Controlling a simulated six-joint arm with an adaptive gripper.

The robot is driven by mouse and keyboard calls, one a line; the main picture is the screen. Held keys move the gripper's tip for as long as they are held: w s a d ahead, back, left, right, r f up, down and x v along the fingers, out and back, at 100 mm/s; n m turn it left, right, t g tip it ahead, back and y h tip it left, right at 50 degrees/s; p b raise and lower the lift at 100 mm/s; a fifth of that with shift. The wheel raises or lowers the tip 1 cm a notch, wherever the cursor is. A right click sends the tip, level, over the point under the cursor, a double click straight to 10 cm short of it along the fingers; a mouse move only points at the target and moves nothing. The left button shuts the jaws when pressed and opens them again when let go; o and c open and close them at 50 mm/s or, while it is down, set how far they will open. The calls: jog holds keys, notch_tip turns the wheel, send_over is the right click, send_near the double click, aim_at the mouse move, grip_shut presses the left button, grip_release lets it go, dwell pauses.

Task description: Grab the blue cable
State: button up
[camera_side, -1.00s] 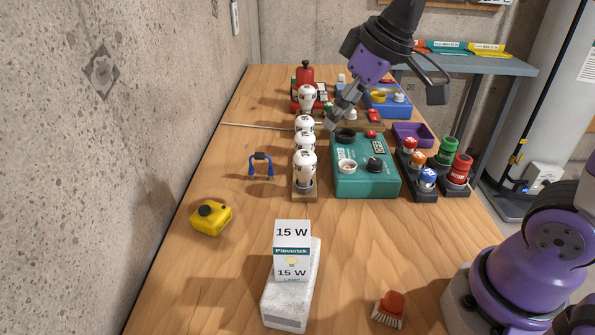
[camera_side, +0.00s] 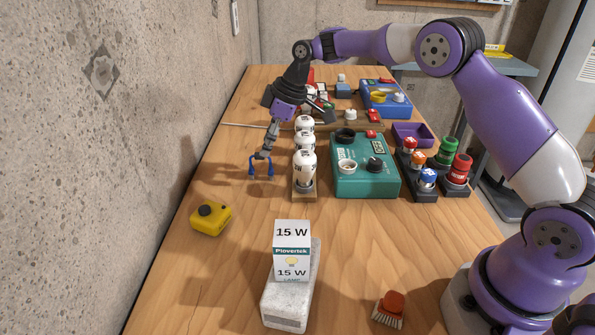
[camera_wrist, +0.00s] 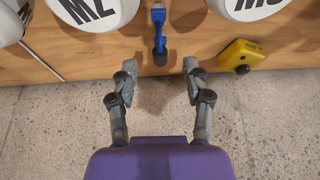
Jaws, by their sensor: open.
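The blue cable (camera_side: 252,168) is a short arched lead on the wooden table, left of the row of white bulbs. It also shows in the wrist view (camera_wrist: 160,42), at the top middle, ahead of the fingers. My gripper (camera_side: 263,155) is over the cable's top in the side view and hides part of it. In the wrist view my gripper (camera_wrist: 156,70) has its two fingers spread apart, with nothing between the tips. The cable lies beyond the tips and roughly between their lines. I cannot tell whether a finger touches it.
White bulbs (camera_side: 304,165) stand close right of the cable. A teal box (camera_side: 345,180) is farther right. A yellow device (camera_side: 210,218) lies nearer on the left. The concrete wall (camera_side: 120,150) bounds the table on the left. Bare wood lies in front of the cable.

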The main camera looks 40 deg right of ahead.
aim_at(260, 157)
jog(key=x, duration=0.5)
jog(key=shift+w+a+f, duration=0.15)
grip_shut()
